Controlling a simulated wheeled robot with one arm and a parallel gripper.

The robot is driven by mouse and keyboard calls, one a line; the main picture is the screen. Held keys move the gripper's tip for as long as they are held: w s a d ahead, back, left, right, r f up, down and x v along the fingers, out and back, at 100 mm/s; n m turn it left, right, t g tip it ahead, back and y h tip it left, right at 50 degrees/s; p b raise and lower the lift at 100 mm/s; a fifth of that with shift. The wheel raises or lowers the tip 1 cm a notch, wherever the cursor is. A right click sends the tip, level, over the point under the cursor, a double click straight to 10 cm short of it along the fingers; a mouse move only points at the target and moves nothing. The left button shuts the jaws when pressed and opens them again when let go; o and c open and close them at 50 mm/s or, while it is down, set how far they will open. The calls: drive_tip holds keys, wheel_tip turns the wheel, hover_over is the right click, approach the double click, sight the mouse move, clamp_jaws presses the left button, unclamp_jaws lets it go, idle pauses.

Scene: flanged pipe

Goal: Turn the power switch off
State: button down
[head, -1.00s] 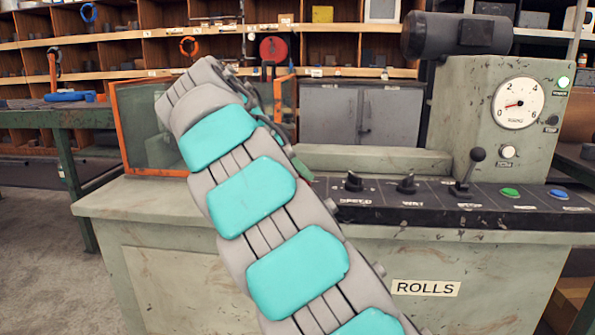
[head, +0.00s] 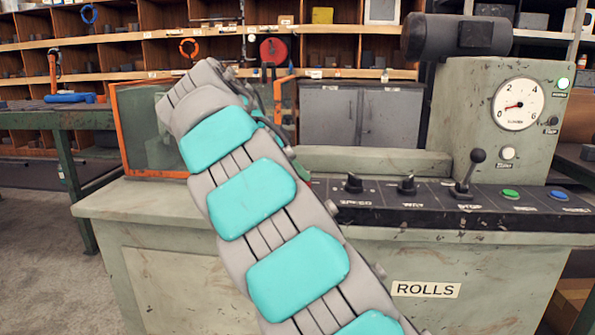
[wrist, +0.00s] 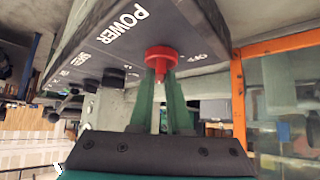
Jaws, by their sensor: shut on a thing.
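The power switch is a red rotary knob (wrist: 161,58) on the dark control panel (wrist: 135,35), beside the word POWER in the wrist view. My gripper (wrist: 158,80) has its two green fingers closed on the sides of the red knob. In the head view my arm covers the knob and most of the gripper. The rest of the control panel (head: 440,205) shows to the right of my arm, on the front of the grey-green machine (head: 180,250) labelled ROLLS.
Two black knobs (head: 354,183), a lever (head: 470,172), a green button (head: 510,193) and a blue button (head: 558,195) stand along the panel. An orange-framed guard (head: 121,130) rises at the machine's left end. Open floor lies at the left.

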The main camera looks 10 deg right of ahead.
drive_tip(key=shift+s+n+t+b, duration=0.1)
drive_tip(key=shift+n+t+b, duration=0.2)
drive_tip(key=shift+b, duration=0.15)
drive_tip(key=shift+s+f+n+t+y+b, duration=0.15)
drive_tip(key=shift+n+t+y+b, duration=0.2)
drive_tip(key=shift+n+b, duration=0.25)
drive_tip(key=shift+d+n+t+y+b, duration=0.1)
drive_tip(key=shift+n+t+y+b, duration=0.45)
drive_tip(key=shift+n, duration=0.35)
drive_tip(key=n+t+y, duration=0.1)
drive_tip(key=n, duration=0.1)
drive_tip(key=n+t+y, duration=0.1)
drive_tip(key=n, duration=0.1)
drive_tip(key=shift+s+d+r+y+b, duration=0.1)
drive_tip(key=shift+d+r+y+b, duration=0.1)
drive_tip(key=shift+y+b, duration=0.2)
drive_tip(key=n+y, duration=0.2)
drive_tip(key=n, duration=0.1)
drive_tip(key=n+y+p, duration=0.1)
drive_tip(key=n+y, duration=0.1)
drive_tip(key=shift+d+n+t, duration=0.2)
drive_tip(key=shift+n+t, duration=0.1)
drive_tip(key=shift+n, duration=0.1)
drive_tip(key=shift+d+n+g+y+p, duration=0.15)
drive_tip(key=shift+n+g+y+p, duration=0.2)
drive_tip(key=shift+n+y, duration=0.65)
drive_tip(key=shift+d+n+g+y+p, duration=0.15)
drive_tip(key=shift+n+y+p, duration=0.45)
drive_tip(key=shift+n, duration=0.6)
